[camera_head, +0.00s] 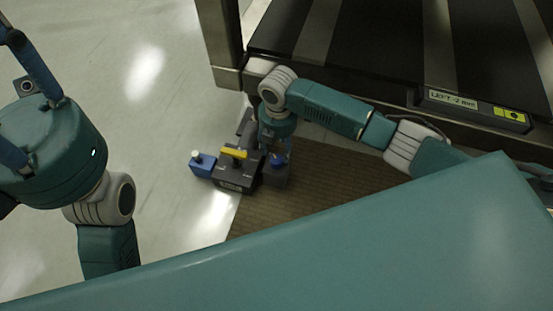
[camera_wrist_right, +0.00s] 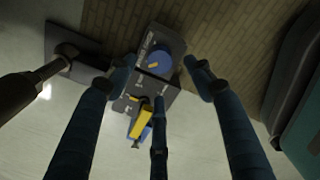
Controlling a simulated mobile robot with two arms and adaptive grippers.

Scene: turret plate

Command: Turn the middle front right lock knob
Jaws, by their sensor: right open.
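A dark grey lock unit (camera_head: 236,176) with a yellow handle (camera_head: 233,153) stands low at the edge of the plate-like floor area. A blue block with a pale knob (camera_head: 200,158) is on its left, and a blue knob (camera_head: 278,160) is on its right. My right gripper (camera_head: 275,146) hangs over the right end of the unit. In the right wrist view its open fingers spread around the blue round knob (camera_wrist_right: 157,64), apart from it; the yellow handle (camera_wrist_right: 142,119) lies nearer. My left gripper (camera_head: 14,90) is at the left edge, its fingertips partly cut off.
A dark rack (camera_head: 380,40) with a labelled front edge (camera_head: 470,105) stands behind my right arm. A brown patterned mat (camera_head: 325,185) lies beside the lock unit. The pale floor (camera_head: 120,50) to the left is clear.

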